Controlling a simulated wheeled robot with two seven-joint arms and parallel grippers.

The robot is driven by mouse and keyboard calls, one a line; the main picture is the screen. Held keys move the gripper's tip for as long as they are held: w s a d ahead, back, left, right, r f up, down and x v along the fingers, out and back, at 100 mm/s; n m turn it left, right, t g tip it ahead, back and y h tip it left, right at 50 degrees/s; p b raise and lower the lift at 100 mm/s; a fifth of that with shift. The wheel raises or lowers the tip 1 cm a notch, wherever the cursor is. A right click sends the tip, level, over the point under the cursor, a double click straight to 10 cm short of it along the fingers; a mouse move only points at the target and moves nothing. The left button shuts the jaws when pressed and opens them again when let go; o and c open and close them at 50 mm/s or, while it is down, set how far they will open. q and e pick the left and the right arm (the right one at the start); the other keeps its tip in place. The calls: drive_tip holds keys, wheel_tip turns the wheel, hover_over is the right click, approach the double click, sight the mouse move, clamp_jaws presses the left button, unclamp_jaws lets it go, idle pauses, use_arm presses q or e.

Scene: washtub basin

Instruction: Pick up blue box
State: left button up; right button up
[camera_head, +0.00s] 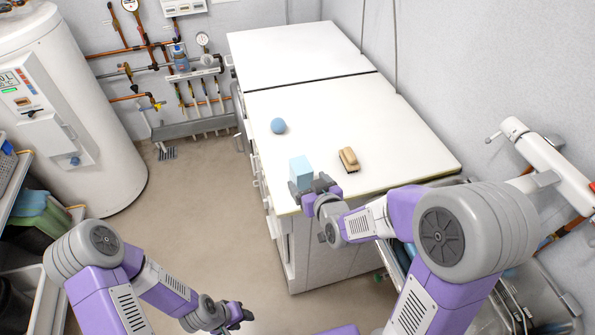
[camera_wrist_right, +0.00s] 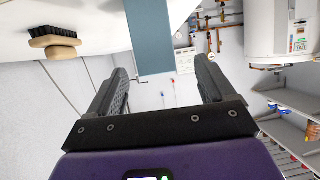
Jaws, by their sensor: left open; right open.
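The light blue box (camera_head: 300,171) stands upright on the white countertop near its front left edge in the head view. My right gripper (camera_head: 314,187) is open right in front of the box and overlaps its lower part. In the right wrist view the box (camera_wrist_right: 150,36) shows ahead of and partly between the two open fingers of my right gripper (camera_wrist_right: 166,84). Contact between fingers and box cannot be told. My left gripper (camera_head: 240,316) is low over the floor at the bottom of the head view, away from the counter, and empty.
A blue ball (camera_head: 278,126) lies behind the box on the countertop (camera_head: 335,112). A wooden brush (camera_head: 348,160) lies to the right of the box and also shows in the wrist view (camera_wrist_right: 54,42). A white water heater (camera_head: 70,100) stands at the left.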

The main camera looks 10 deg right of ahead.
sight(305, 171)
drive_tip(key=shift+w, duration=0.3)
drive_tip(key=x, duration=0.2)
drive_tip(key=b+x, duration=0.1)
drive_tip(key=x, duration=0.1)
drive_tip(key=r+x, duration=0.1)
drive_tip(key=x, duration=0.1)
drive_tip(key=shift+w+d+f+b, duration=0.15)
drive_tip(key=shift+w+b, duration=0.25)
drive_tip(key=shift+w, duration=0.2)
drive_tip(key=c, duration=1.1)
